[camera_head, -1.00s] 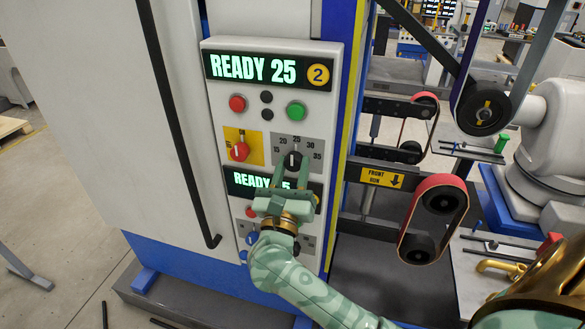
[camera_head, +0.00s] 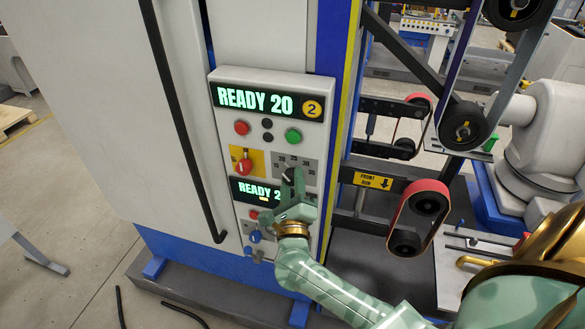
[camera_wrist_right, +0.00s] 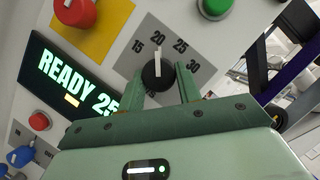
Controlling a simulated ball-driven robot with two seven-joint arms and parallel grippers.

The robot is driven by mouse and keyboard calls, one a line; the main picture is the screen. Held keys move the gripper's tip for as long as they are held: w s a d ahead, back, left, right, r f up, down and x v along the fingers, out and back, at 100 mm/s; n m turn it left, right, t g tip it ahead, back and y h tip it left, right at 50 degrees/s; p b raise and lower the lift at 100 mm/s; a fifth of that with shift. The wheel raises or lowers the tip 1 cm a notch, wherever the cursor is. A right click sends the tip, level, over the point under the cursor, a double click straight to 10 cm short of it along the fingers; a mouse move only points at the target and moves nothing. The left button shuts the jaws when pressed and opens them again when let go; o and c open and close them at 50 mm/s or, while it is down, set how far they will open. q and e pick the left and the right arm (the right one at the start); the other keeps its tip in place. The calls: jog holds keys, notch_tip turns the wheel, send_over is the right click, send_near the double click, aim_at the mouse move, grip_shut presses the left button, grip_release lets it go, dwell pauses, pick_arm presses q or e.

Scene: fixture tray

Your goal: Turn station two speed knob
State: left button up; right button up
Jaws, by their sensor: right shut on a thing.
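The station two speed knob (camera_head: 289,174) is black with a white pointer, on a grey dial plate (camera_head: 308,163) marked 15 to 35. It also shows in the right wrist view, where the knob (camera_wrist_right: 157,78) has its pointer near 20. My right gripper (camera_head: 293,183) is shut on the knob, one finger on each side; its fingers also show in the wrist view (camera_wrist_right: 160,88). The upper display (camera_head: 268,102) reads READY 20, beside a yellow badge (camera_head: 312,109) with a 2. My left gripper is not in view.
A red knob on a yellow plate (camera_head: 256,157), a red button (camera_head: 241,128) and a green button (camera_head: 293,136) sit close around the dial. A second display (camera_head: 252,191) below is partly hidden by my gripper. Belt rollers (camera_head: 424,207) stand right of the cabinet.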

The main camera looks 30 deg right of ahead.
jog(key=shift+s+r+n+g+y+p, duration=0.1)
jog(key=shift+n+g+y+p, duration=0.45)
jog(key=shift+n+p, duration=2.15)
jog(key=shift+r+n+g+y+p, duration=0.2)
jog(key=shift+n+y+p, duration=1.1)
jog(key=shift+p, duration=2.35)
jog(key=shift+f+n+h, duration=0.1)
jog(key=shift+n+h, duration=0.25)
jog(key=shift+n, duration=0.05)
jog(key=o, duration=1)
jog(key=b+v, duration=0.3)
jog(key=v, duration=1.3)
